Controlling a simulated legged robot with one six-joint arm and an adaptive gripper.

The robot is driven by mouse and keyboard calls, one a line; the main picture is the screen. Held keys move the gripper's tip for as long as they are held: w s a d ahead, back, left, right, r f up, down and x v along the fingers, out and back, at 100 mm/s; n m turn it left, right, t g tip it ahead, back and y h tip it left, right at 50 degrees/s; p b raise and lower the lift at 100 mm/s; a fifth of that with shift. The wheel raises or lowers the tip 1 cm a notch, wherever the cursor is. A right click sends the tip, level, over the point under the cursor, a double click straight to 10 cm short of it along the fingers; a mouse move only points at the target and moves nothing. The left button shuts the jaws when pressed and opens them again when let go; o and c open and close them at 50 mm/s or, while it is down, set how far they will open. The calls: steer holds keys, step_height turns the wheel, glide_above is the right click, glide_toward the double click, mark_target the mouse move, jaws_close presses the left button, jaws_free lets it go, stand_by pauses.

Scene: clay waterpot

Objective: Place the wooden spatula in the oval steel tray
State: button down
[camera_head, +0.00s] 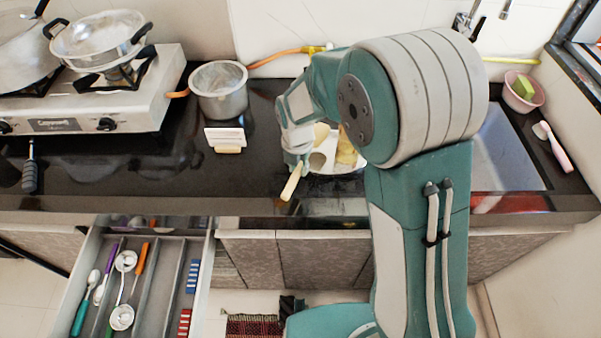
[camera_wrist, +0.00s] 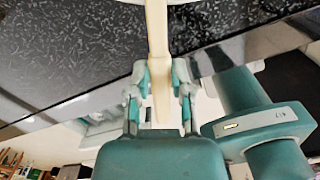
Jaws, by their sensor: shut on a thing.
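The wooden spatula shows in the head view as a pale handle (camera_head: 291,183) slanting down from my gripper (camera_head: 295,153). In the wrist view the pale spatula shaft (camera_wrist: 157,38) runs between the fingers of my gripper (camera_wrist: 159,85), which is shut on it. A pale, shiny tray (camera_head: 345,183), apparently the oval steel tray, lies on the counter just right of my gripper. My arm hides much of it. Pale and tan pieces (camera_head: 346,150) show at the tray, too covered to name. The spatula's far end is hidden in the head view.
A steel pot (camera_head: 218,92) and a small white stand (camera_head: 225,138) are left on the black counter (camera_head: 110,175). A gas stove (camera_head: 110,105) is farther left, a sink (camera_head: 500,155) right. An open drawer (camera_head: 165,285) with utensils juts out below left.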

step_height(320, 180, down, 3)
steer(key=shift+a+r, duration=0.1)
steer(key=shift+w+f, duration=0.1)
steer(key=shift+f, duration=0.1)
steer(key=shift+d, duration=0.45)
steer(key=shift+a+f, duration=0.1)
steer(key=shift+f, duration=0.1)
steer(key=c, duration=0.5)
jaws_free()
steer(key=shift+a+f, duration=0.1)
steer(key=shift+a, duration=0.05)
steer(key=shift+c, duration=0.2)
